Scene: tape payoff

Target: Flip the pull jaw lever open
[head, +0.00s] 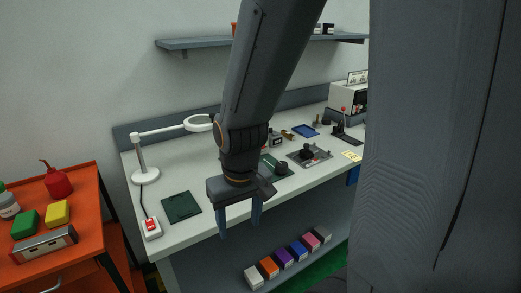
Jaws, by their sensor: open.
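My gripper (239,225) hangs fingers-down at the front edge of the workbench, its two blue-grey fingers apart and nothing between them. A dark fixture with a red-tipped upright part (343,110) stands at the back right of the bench. A grey plate fixture with a black round part (307,153) lies nearer, right of my gripper. I cannot tell which of these carries the pull jaw lever, or how that lever is set. My gripper is apart from both. My arm hides part of the bench middle.
The white bench (215,222) carries a magnifier lamp (146,174), a dark green mat (181,206), a red switch box (151,228) and a blue tray (305,130). Several coloured boxes sit on the lower shelf. An orange cart (80,184) stands left. A large grey surface blocks the right side.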

